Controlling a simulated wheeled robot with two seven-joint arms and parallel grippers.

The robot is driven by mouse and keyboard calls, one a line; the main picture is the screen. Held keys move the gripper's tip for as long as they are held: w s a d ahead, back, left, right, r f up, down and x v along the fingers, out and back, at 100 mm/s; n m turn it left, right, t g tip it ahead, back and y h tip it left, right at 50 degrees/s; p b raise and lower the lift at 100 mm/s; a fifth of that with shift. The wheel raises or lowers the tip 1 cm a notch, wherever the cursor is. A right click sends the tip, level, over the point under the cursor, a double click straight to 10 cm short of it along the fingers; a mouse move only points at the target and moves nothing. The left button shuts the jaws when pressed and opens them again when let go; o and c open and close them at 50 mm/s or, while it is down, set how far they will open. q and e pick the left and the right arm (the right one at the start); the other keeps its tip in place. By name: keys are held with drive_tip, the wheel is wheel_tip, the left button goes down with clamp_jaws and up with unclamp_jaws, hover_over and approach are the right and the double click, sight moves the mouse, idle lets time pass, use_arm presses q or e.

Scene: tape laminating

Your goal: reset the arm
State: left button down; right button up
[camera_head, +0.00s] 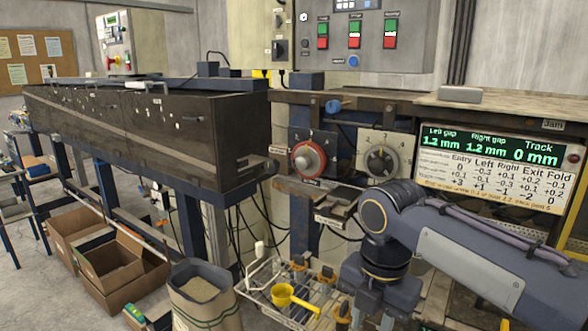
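My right arm comes in from the right edge, bends at a round joint, and points down at the lower middle of the view. Its wrist end is at the bottom edge, to the right of a wire tray. The fingers cannot be made out clearly, so I cannot tell whether the gripper is open or shut, or holds anything. My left arm and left gripper are not in view.
A long dark machine (130,130) fills the left. A red knob (309,158), a grey dial (381,162) and a gap display (495,168) are behind my arm. The wire tray (262,285) holds a yellow scoop (290,297). A sack (203,300) and cardboard boxes (108,268) stand left.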

drive_tip(key=s+d+f+m+t+y, duration=0.1)
drive_tip(key=s+d+f+m, duration=0.3)
drive_tip(key=m, duration=1.1)
drive_tip(key=s+d+f+m+t+y, duration=0.2)
drive_tip(key=s+d+f+m+t, duration=0.2)
drive_tip(key=s+f+m, duration=0.3)
drive_tip(key=s+m, duration=0.3)
drive_tip(key=m, duration=0.4)
drive_tip(key=shift+s+d+f+m+y, duration=0.2)
drive_tip(key=shift+s+f+m+y, duration=0.1)
drive_tip(key=shift+s+m, duration=0.1)
